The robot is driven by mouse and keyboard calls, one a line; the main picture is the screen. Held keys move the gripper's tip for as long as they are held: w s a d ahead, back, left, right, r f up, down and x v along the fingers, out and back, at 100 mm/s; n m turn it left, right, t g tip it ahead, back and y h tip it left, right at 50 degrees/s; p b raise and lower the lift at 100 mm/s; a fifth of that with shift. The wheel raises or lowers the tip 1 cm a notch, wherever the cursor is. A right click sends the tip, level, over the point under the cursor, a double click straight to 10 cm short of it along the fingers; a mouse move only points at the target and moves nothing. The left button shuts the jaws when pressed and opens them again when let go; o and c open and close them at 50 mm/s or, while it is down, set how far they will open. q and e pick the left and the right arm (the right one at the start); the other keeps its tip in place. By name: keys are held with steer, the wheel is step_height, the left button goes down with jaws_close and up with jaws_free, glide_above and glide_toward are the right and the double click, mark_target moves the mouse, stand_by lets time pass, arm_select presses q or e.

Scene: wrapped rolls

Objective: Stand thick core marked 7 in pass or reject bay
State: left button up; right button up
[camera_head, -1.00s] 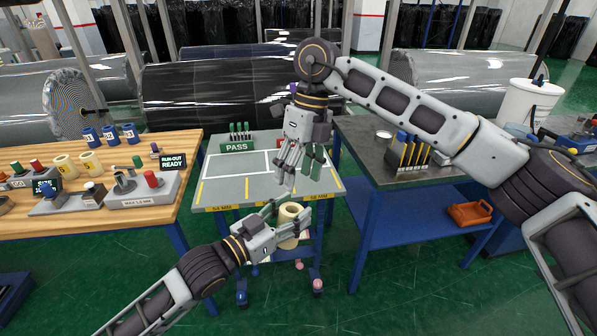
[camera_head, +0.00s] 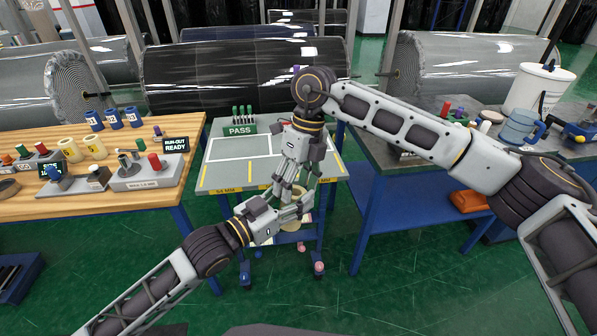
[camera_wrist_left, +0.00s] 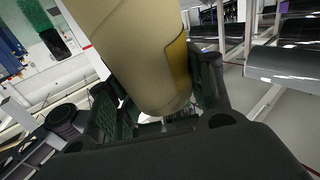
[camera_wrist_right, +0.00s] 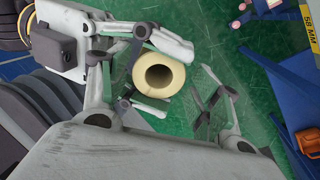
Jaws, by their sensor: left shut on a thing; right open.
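A cream, thick-walled core (camera_wrist_right: 140,72) is held by my left gripper (camera_head: 294,208) in front of the grey cart's near edge. The right wrist view looks onto its open end. In the left wrist view the core (camera_wrist_left: 135,50) rises tilted between the fingers, with a mustard patch on its side; no 7 is readable. My right gripper (camera_wrist_right: 168,103) is open, pointing down just above the core, its fingers apart. The cart top (camera_head: 225,175) has white and yellow outlined areas and a green PASS sign (camera_head: 239,130). My right arm hides the cart's right rear; no reject sign shows.
A dark-topped table (camera_head: 375,150) stands right, with a white bucket (camera_head: 535,90).

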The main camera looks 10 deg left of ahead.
steer(key=shift+x, duration=2.05)
steer(key=shift+c, duration=0.5)
steer(key=c, duration=0.7)
arm_select(q)
steer(key=o, duration=1.6)
arm_select(e)
steer(key=shift+c, duration=0.3)
